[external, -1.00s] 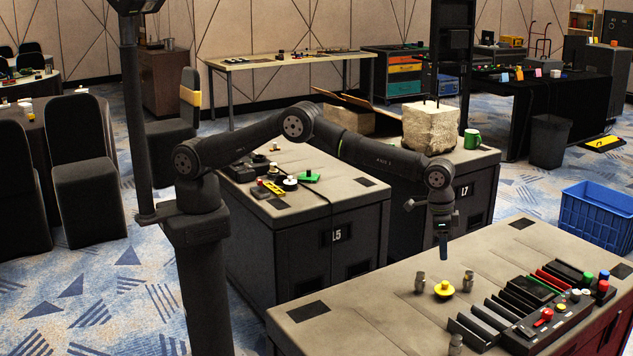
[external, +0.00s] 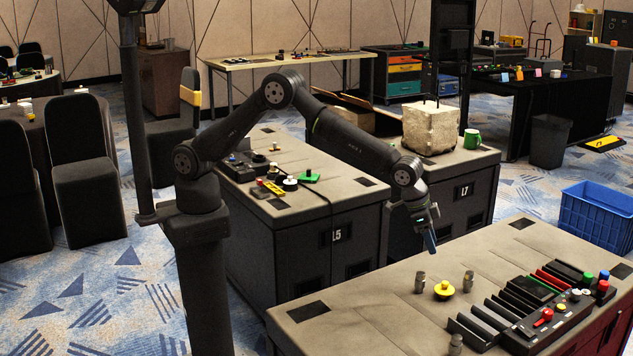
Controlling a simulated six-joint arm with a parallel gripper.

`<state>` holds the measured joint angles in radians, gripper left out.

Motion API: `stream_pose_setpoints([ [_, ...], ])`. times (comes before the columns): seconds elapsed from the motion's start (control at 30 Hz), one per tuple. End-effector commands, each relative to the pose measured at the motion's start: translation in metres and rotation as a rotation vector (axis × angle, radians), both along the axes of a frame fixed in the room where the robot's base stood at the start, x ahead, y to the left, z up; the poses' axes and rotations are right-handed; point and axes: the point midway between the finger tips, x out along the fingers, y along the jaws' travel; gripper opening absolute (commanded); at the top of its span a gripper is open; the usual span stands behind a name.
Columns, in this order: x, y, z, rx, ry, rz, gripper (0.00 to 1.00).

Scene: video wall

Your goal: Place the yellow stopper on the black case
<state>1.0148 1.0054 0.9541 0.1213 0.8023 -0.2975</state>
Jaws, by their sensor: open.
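The yellow stopper (external: 444,289), with a round knob on a wider disc, sits on the grey top of the front table. It stands between two small grey metal cylinders. A black case (external: 524,337) with red and yellow buttons lies on the same table to the right; I cannot tell for sure that it is the case named. My gripper (external: 431,244) is open and appears empty. It is tilted, above and behind the stopper near the table's far edge, and apart from it. The fingers are small and dark in this view.
Grey metal cylinders (external: 419,282) and (external: 468,281) flank the stopper closely. Dark slotted racks (external: 485,322) and several coloured knobs crowd the table's right part. The table's left part is clear. Cabinet L5 (external: 337,237) and a stone block (external: 430,130) stand behind.

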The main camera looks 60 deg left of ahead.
Motion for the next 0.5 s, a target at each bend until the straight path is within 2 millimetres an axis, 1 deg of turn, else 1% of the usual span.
stream_pose_setpoints([
  [0.03,0.003,-0.003,-0.011,0.002,0.001,0.0,0.45],
  [0.1,0.007,-0.006,-0.024,0.002,0.001,0.0,0.45],
  [0.3,0.016,-0.016,-0.056,0.002,0.001,0.0,0.45],
  [0.4,0.019,-0.019,-0.066,0.001,0.001,0.0,0.45],
  [0.5,0.021,-0.021,-0.071,0.001,0.001,0.0,0.45],
])
